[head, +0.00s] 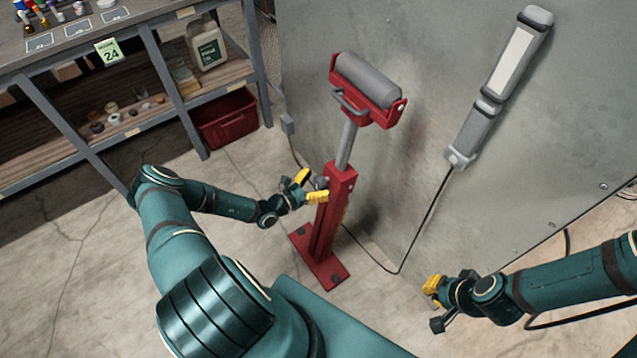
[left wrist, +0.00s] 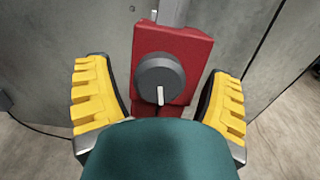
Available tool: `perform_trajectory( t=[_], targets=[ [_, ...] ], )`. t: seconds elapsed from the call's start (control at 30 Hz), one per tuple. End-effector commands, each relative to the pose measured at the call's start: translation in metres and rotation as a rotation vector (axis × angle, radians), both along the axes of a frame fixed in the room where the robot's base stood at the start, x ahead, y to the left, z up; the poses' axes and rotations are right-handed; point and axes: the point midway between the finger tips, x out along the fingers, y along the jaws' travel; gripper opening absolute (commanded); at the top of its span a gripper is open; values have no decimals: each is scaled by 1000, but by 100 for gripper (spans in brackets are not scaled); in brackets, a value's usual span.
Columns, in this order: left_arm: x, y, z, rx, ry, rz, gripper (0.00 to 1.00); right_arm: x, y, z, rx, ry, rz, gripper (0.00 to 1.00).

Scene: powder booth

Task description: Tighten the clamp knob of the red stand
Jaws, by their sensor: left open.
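The red stand (head: 337,215) stands upright on the floor with a grey roller (head: 369,80) on top of its grey post. Its clamp knob (left wrist: 160,78) is dark grey and round with a white pointer mark, on the face of the red column in the left wrist view. In the head view the knob (head: 321,183) shows only partly, between the yellow fingers. My left gripper (head: 309,187) is open, with one finger on each side of the knob and gaps to it in the left wrist view. My right gripper (head: 433,291) is at the lower right, away from the stand; its finger opening is unclear.
A grey metal wall (head: 440,150) stands close behind the stand, with a lamp (head: 503,80) and its hanging cable. A shelf unit (head: 190,75) with a red bin (head: 226,118) stands at the upper left. The floor left of the stand is clear.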

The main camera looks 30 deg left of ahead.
Motion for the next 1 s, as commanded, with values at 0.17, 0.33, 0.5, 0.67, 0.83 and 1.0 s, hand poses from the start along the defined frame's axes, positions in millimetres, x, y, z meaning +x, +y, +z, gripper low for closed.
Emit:
perform_trajectory(
  t=[0.17,0.33,0.5,0.67,0.83,1.0],
  targets=[
    [4,-2,0,0,1,1,81,0,0,-1,0,-1,0,0],
    [4,-2,0,0,1,0,81,0,0,-1,0,-1,0,0],
    [4,-2,0,0,1,0,32,0,0,-1,0,-1,0,0],
    [4,-2,0,0,1,0,13,0,0,-1,0,-1,0,0],
    [4,-2,0,13,-4,-3,13,0,0,1,0,0,0,0],
    [4,-3,1,66,-27,-13,13,-1,0,5,0,2,1,0]
  ],
)
